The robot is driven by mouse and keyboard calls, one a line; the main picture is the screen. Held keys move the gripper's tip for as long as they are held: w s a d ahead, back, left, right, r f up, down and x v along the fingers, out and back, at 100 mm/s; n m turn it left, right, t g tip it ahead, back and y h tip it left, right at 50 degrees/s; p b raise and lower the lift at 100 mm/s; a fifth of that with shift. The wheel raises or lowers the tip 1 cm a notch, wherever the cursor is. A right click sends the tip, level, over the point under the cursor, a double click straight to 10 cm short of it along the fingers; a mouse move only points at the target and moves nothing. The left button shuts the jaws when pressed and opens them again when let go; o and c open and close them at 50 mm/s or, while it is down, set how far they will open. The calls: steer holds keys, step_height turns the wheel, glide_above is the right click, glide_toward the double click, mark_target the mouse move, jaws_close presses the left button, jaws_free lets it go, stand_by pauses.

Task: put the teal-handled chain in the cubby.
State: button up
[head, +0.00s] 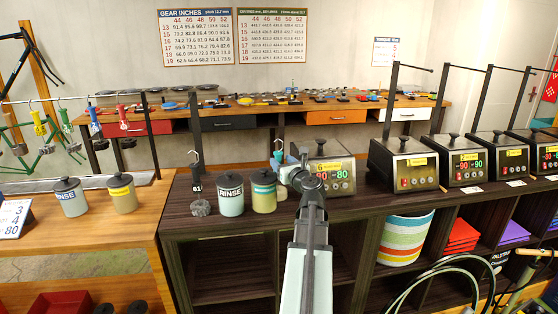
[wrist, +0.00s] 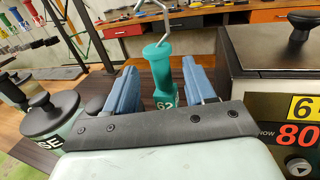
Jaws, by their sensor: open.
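My gripper (wrist: 162,90) is open, with one blue finger on each side of the handle and gaps visible between. In the head view my gripper (head: 284,168) is partly hidden by my arm. The chain below the handle is hidden. Open cubbies (head: 233,249) lie under the dark counter; I cannot tell which one is meant.
A wax heater (head: 328,174) stands close right of my gripper. More heaters (head: 403,163) with tall posts line the right counter.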

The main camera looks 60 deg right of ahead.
mark_target(280, 160)
steer(key=v, duration=0.8)
steer(key=shift+s, duration=0.15)
steer(key=shift+c, duration=0.4)
steer(key=shift+w+d+f+m, duration=0.1)
steer(key=shift+w+d+m, duration=1.3)
steer(key=shift+m, duration=4.6)
steer(key=shift+w+d+m, duration=0.65)
steer(key=shift+w+m, duration=1.5)
steer(key=shift+m, duration=3.85)
steer(key=shift+w+d+f+m, duration=0.1)
steer(key=shift+w+d+m, duration=1.3)
steer(key=shift+m, duration=4.6)
steer(key=shift+w+a, duration=0.3)
steer(key=shift+a, duration=0.15)
jaws_close()
